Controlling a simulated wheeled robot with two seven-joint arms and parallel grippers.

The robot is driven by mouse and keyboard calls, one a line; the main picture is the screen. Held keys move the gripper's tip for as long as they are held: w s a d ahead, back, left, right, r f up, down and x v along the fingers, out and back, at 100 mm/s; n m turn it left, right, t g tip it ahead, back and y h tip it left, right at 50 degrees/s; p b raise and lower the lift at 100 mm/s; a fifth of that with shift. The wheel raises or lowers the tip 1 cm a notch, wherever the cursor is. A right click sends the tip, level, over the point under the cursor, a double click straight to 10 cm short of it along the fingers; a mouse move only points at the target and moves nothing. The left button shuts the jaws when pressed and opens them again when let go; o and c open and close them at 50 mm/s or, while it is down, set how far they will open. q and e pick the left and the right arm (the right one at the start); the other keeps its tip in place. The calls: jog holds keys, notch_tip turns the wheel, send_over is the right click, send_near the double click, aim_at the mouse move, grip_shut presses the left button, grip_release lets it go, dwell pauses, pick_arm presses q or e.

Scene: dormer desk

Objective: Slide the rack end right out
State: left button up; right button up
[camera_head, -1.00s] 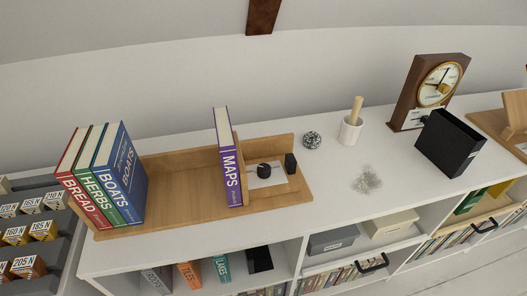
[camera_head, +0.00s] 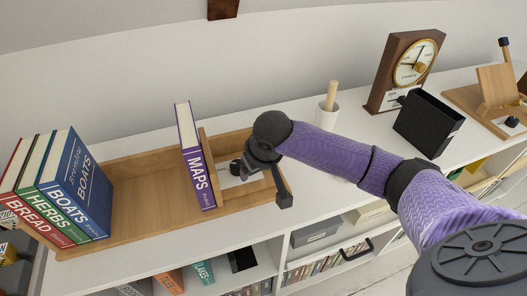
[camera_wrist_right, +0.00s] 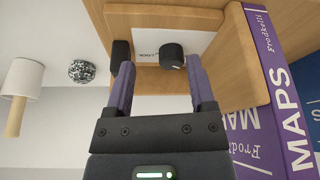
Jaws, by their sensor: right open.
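The wooden book rack (camera_head: 145,188) lies on the white shelf top. Its sliding end has an upright wooden panel (camera_head: 210,148) beside the purple MAPS book (camera_head: 196,160). A black round knob (camera_head: 236,167) sits over a white label on this end part; the knob (camera_wrist_right: 172,55) also shows in the right wrist view. A black block (camera_wrist_right: 121,53) is at its outer edge. My right gripper (camera_wrist_right: 162,85) is open and empty, its purple fingers pointing towards the knob and block. In the head view my right gripper (camera_head: 262,178) hides part of the rack end. My left gripper is out of view.
BREAD, HERBS and BOATS books (camera_head: 78,188) stand at the rack's left. A patterned ball (camera_wrist_right: 82,71) lies near the rack.

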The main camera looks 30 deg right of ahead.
jog(key=w+d+r+m, duration=0.3)
jog(key=d+r, duration=0.1)
jog(key=d, duration=0.2)
jog(key=shift+n+h, duration=0.3)
jog(key=shift+h, duration=0.1)
jog(key=b+x, duration=0.5)
jog(key=x, duration=0.3)
jog(key=shift+a+f, duration=0.15)
jog(key=shift+w+f, duration=0.15)
jog(key=shift+f, duration=0.1)
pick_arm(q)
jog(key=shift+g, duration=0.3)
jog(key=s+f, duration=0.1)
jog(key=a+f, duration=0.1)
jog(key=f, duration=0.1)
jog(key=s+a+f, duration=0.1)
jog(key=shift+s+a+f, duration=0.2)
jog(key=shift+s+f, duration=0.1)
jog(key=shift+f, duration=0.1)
pick_arm(e)
jog(key=shift+r, duration=0.1)
jog(key=c, duration=0.9)
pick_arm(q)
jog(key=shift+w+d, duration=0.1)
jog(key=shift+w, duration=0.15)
pick_arm(e)
grip_shut()
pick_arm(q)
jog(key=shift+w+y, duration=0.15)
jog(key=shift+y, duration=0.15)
